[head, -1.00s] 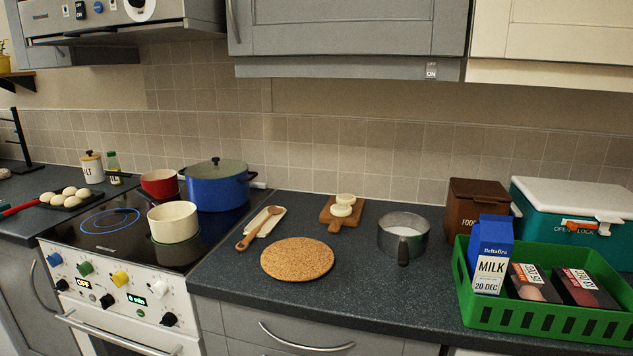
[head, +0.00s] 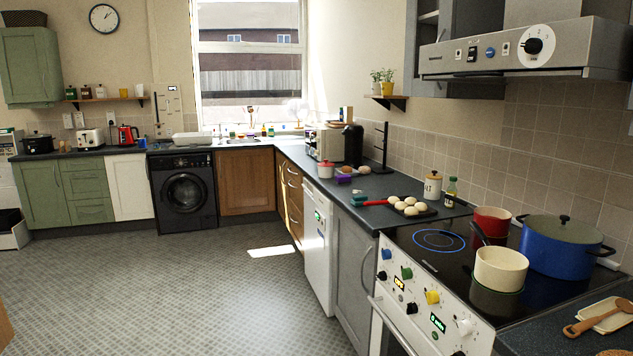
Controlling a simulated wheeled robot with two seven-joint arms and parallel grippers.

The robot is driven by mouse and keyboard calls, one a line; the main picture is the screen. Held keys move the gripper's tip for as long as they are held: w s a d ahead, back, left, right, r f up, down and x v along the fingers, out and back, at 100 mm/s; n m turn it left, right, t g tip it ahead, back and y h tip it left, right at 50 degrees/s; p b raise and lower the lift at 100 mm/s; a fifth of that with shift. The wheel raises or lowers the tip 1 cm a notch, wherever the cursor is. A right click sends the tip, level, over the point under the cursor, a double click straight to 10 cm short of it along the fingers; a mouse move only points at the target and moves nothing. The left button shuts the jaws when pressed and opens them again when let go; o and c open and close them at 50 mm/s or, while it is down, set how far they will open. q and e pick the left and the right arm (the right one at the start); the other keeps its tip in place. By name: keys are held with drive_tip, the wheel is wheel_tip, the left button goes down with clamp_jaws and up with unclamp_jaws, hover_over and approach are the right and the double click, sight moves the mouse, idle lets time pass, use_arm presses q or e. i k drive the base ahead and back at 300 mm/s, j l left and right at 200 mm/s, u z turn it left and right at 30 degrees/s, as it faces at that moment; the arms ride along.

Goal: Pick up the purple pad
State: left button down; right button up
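A small purple item (head: 344,179), which looks like the purple pad, lies on the dark worktop beyond the hob in the head view. It is small and far off, so its exact shape is hard to tell. It sits in front of a white pot with a red lid (head: 326,170) and close to some small brown items (head: 364,170). Neither of my grippers is in view.
A dark tray of eggs (head: 409,208), a salt jar (head: 433,186) and a green bottle (head: 450,192) stand nearer on the worktop. The hob holds a red pot (head: 491,222), cream pan (head: 500,268) and blue pot (head: 560,248). The tiled floor (head: 200,290) is open at left.

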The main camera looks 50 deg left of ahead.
sight(339, 179)
drive_tip(key=u, duration=1.85)
drive_tip(key=i+u, duration=0.2)
drive_tip(key=i, duration=3.4)
